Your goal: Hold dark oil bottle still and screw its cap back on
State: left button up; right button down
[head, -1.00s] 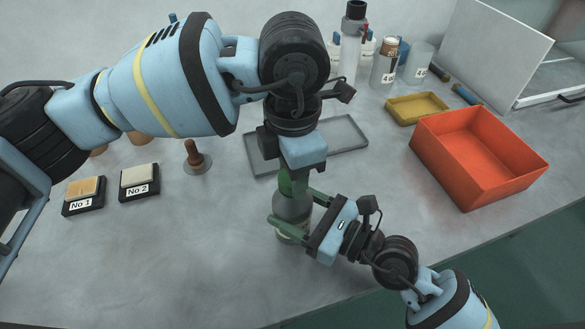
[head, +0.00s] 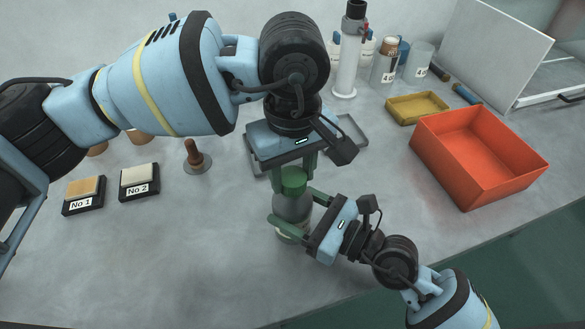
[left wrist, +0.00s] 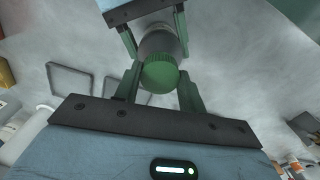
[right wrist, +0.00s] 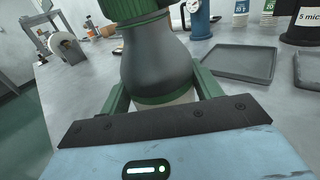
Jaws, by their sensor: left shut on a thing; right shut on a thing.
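The dark oil bottle (head: 290,208) stands upright on the grey bench, a dark grey body with a pale lower part that also shows in the right wrist view (right wrist: 157,68). Its green ribbed cap (head: 293,182) sits at the top of the bottle and shows in the left wrist view (left wrist: 160,74). My left gripper (head: 294,172) comes from above and is shut on the cap. My right gripper (head: 303,209) comes from the front right and is shut around the bottle's body. How far the cap is threaded cannot be told.
A grey tray (head: 352,143) lies behind the bottle, partly hidden by my left arm. An orange bin (head: 475,180) and a yellow tray (head: 417,106) are at the right. A stamp-like tool (head: 196,160) and blocks No 1 and No 2 are at the left. The front-left bench is clear.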

pick_arm(q)
jog(key=o, duration=1.1)
jog(key=shift+r, duration=0.15)
jog(key=shift+r, duration=2.15)
jog(key=shift+c, duration=0.5)
